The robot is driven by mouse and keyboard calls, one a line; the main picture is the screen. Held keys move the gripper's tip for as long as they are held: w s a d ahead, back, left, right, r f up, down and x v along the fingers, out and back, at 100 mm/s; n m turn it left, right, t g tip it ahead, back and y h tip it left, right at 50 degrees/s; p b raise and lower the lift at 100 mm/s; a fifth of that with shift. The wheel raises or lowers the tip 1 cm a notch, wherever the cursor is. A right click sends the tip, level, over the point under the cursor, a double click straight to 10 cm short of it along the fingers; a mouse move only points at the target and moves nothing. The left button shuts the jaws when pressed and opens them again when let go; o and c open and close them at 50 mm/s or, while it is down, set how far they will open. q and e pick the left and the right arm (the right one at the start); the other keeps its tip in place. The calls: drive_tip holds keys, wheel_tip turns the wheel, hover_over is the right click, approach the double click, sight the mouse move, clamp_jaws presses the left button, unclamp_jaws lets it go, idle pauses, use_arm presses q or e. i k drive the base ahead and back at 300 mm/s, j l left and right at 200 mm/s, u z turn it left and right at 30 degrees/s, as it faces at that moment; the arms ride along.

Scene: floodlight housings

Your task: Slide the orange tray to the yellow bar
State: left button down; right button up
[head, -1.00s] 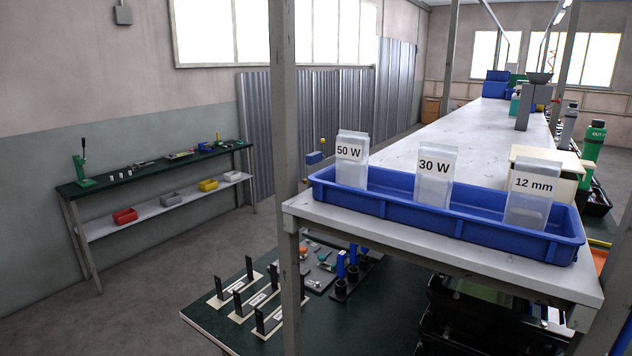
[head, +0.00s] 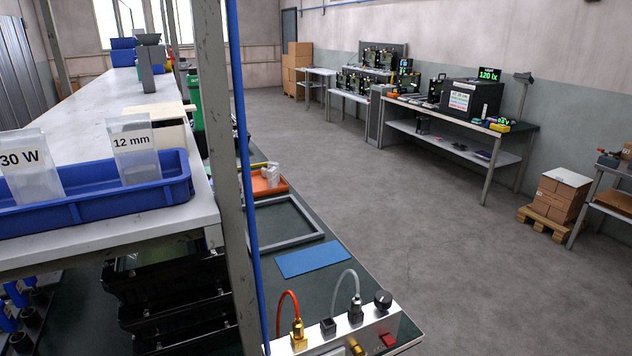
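The orange tray (head: 262,190) lies on the dark green bench top to the right of the grey post, towards the far part of that bench. Whitish clear items (head: 271,174) stand in or on it and hide part of it. A thin yellow strip (head: 257,165) shows just behind the tray; it may be the yellow bar, but it is small and partly hidden. I cannot tell whether the tray touches it. Neither of my grippers is in view.
A grey rectangular frame (head: 321,236) and a blue mat (head: 299,260) lie nearer on the same bench. A control box (head: 345,335) with cables stands at the front. A grey post (head: 217,150) and a blue pole (head: 241,130) block part of the view. Floor to the right is open.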

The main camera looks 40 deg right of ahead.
sight(259, 184)
drive_tip(key=z, duration=1.1)
drive_tip(key=i+l+z, duration=0.2)
drive_tip(key=l+z, duration=0.2)
drive_tip(key=i+l+z, duration=0.25)
drive_tip(key=l+z, duration=0.15)
drive_tip(key=i+l+z, duration=1)
drive_tip(key=i, duration=0.15)
drive_tip(key=i+z, duration=0.3)
drive_tip(key=i+j+u, duration=0.1)
drive_tip(key=i+u, duration=0.75)
drive_tip(key=i+l+u, duration=0.1)
drive_tip(key=i+u, duration=0.3)
drive_tip(key=i+l+u, duration=0.2)
drive_tip(key=u, duration=0.2)
drive_tip(key=i+u, duration=0.25)
drive_tip(key=u, duration=0.15)
drive_tip(key=i+u, duration=0.25)
drive_tip(key=u, duration=0.2)
drive_tip(key=i+u, duration=0.25)
drive_tip(key=u, duration=0.15)
drive_tip(key=i+l+u, duration=0.2)
drive_tip(key=u, duration=0.25)
drive_tip(key=i+l+u, duration=0.2)
drive_tip(key=u, duration=0.2)
drive_tip(key=l, duration=0.1)
